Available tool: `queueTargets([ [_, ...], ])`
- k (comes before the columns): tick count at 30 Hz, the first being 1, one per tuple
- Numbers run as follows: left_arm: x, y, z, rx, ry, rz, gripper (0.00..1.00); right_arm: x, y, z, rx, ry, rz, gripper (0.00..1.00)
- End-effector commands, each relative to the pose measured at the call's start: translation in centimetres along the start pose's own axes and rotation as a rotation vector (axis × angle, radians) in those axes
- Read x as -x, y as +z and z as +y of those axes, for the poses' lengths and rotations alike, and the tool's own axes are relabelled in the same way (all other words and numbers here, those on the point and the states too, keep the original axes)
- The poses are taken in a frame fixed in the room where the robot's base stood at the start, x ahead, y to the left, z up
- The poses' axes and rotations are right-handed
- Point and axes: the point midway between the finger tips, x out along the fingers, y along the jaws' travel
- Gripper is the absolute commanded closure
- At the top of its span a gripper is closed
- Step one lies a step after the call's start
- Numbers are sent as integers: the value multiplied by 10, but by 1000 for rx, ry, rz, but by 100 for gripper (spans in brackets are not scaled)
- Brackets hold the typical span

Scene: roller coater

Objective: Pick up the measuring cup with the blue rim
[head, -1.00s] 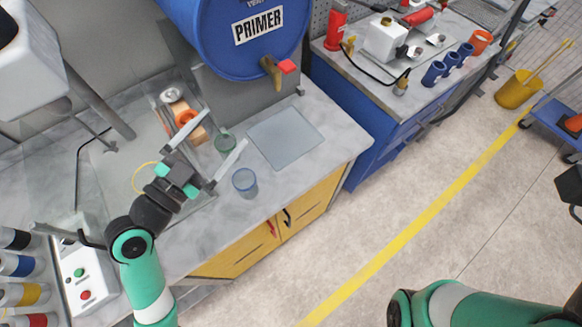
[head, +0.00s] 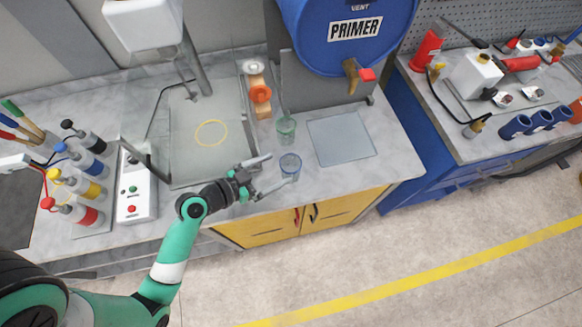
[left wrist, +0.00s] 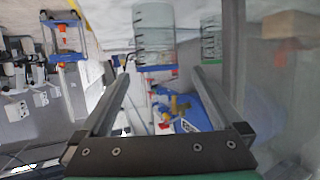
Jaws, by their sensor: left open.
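The clear measuring cup with the blue rim (head: 290,166) stands upright on the grey counter. My left gripper (head: 282,170) is open and empty, low over the counter's front part, with its fingertips close to the cup on its left side. In the left wrist view the picture is upside down; the blue-rimmed cup (left wrist: 153,38) shows just ahead of the fingertips, between their lines. Whether a finger touches it I cannot tell. A similar cup with a green rim (head: 286,128) stands behind it; it also shows in the left wrist view (left wrist: 211,38). My right gripper is not in view.
A blue primer drum (head: 350,35) with a tap stands behind the cups. A flat grey plate (head: 341,138) lies to their right. A glass panel with a yellow ring (head: 211,133) and an orange-and-wood roller part (head: 260,92) are to the left. Paint bottles (head: 85,187) stand farther left.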

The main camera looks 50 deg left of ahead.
Motion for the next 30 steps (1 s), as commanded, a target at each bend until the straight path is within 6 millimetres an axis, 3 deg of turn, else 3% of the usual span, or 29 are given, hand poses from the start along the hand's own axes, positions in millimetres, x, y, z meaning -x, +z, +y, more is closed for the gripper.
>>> queueTargets([
  [8,-16,0,1,-1,1,0,0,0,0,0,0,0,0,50],
  [16,-58,2,4,-3,1,1,0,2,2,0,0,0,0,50],
  [24,-63,3,4,-1,0,0,0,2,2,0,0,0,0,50],
  [30,-63,3,4,-1,-1,0,34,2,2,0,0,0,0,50],
])
